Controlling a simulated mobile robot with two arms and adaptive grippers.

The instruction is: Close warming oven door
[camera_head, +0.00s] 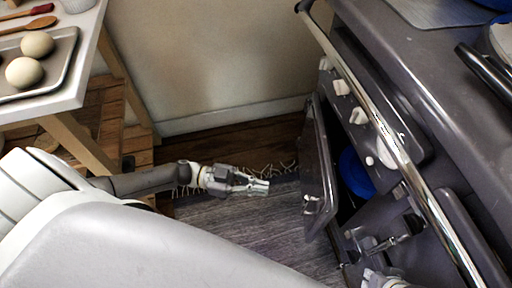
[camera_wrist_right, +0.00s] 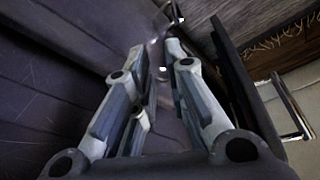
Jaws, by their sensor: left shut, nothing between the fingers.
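The warming oven door (camera_head: 317,165) is a grey panel with a small metal handle (camera_head: 312,205). It stands open, swung out from the dark oven cavity on the front of the grey range. My left gripper (camera_head: 262,186) is shut and empty, to the left of the door's outer face and apart from it in the head view. My right gripper shows only in part at the bottom edge of the head view. In the right wrist view my right gripper (camera_wrist_right: 160,48) has a gap between its fingers, and the door (camera_wrist_right: 240,85) stands to their right.
A blue round item (camera_head: 355,172) sits inside the open cavity. A chrome rail (camera_head: 385,130) runs along the range front, above white knobs. A table (camera_head: 75,95) with a tray stands at left. The floor between is clear, with a fringed grey rug (camera_head: 230,228).

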